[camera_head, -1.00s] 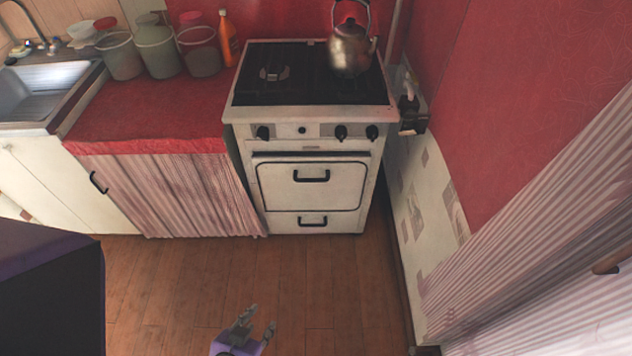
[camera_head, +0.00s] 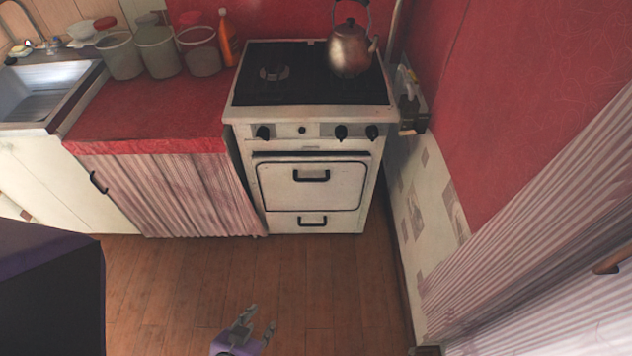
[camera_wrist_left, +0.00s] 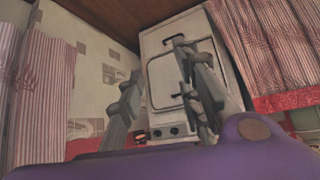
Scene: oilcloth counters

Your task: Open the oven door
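The white oven (camera_head: 340,142) stands against the red back wall. Its door (camera_head: 311,187) looks shut, with a black handle (camera_head: 311,176) across its upper part. A lower panel with another black handle (camera_head: 312,221) is below it. My left gripper (camera_head: 257,322) is low in front of the oven, over the wooden floor, open and empty, well apart from the door. In the left wrist view the gripper's two fingers (camera_wrist_left: 165,90) are spread, with the oven front (camera_wrist_left: 168,68) upside down behind them. My right gripper is not in view.
A kettle (camera_head: 350,50) stands on the black stovetop. A red counter (camera_head: 150,115) with a curtained front and several containers is to the left, beside a sink (camera_head: 45,88). A wall and striped curtain (camera_head: 540,240) close the right side. The wooden floor (camera_head: 180,280) ahead is clear.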

